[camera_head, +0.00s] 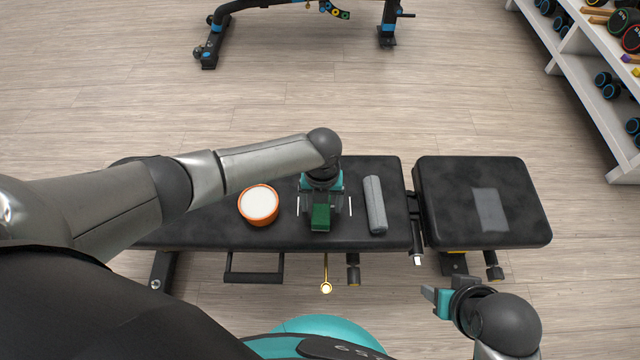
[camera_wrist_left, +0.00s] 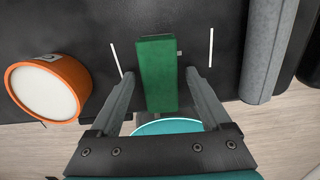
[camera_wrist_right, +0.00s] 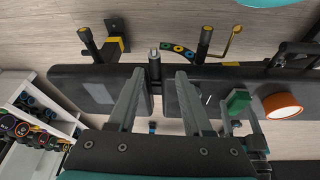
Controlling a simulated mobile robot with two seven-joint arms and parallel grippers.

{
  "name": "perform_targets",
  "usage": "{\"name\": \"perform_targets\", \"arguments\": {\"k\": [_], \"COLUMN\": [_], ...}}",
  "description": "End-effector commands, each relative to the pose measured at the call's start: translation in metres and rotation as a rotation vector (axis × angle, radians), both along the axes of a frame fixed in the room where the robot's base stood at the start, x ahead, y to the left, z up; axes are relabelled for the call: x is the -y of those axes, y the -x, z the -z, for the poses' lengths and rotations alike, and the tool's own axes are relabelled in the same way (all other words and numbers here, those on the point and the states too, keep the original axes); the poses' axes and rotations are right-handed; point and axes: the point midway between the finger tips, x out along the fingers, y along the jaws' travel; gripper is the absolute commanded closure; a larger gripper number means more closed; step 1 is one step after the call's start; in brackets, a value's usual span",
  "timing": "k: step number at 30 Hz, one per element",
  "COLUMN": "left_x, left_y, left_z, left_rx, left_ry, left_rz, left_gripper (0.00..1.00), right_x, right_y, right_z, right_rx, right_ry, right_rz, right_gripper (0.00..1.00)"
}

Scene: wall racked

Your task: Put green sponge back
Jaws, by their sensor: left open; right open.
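The green sponge (camera_head: 321,217) is a dark green block on the black bench, between two thin white lines (camera_wrist_left: 210,47). In the left wrist view the sponge (camera_wrist_left: 158,72) lies lengthwise between my left fingertips, with gaps on both sides. My left gripper (camera_head: 321,207) is open over it, pointing down; whether the fingers reach down to its height I cannot tell. It also shows in the right wrist view (camera_wrist_right: 238,100). My right gripper (camera_wrist_right: 160,72) is open and empty, in front of the bench at the lower right of the head view (camera_head: 436,298).
On the bench (camera_head: 220,225), an orange round container with a white top (camera_head: 258,205) stands left of the sponge and a grey roller (camera_head: 375,205) lies right. A grey patch (camera_head: 490,209) marks the bench's right pad. A white rack (camera_head: 590,95) with dumbbells stands at the right.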

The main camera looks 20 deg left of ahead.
Motion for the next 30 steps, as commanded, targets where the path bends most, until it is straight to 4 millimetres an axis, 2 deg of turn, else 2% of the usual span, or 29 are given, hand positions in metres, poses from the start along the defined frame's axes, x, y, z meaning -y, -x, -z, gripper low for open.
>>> {"name": "perform_targets", "arguments": {"k": [1,2,16,30], "left_x": [0.0,0.0,-0.004,-0.006], "left_y": [0.0,0.0,0.002,0.004], "left_z": [0.0,-0.004,-0.044,-0.087], "left_rx": [0.0,0.0,0.001,0.0], "left_ry": [0.0,0.0,0.0,0.0], "left_rz": [0.0,0.0,0.0,-0.001], "left_gripper": [0.19,0.19,0.19,0.19], "right_x": [0.0,-0.001,0.001,0.006], "right_y": [0.0,-0.001,0.008,0.033], "right_z": [-0.008,-0.008,0.049,0.099], "right_rx": [0.016,0.012,-0.073,-0.144], "right_ry": [-0.002,-0.002,0.009,0.023], "right_rz": [-0.001,-0.003,-0.003,-0.006], "right_gripper": [0.5,0.5,0.5,0.5]}}
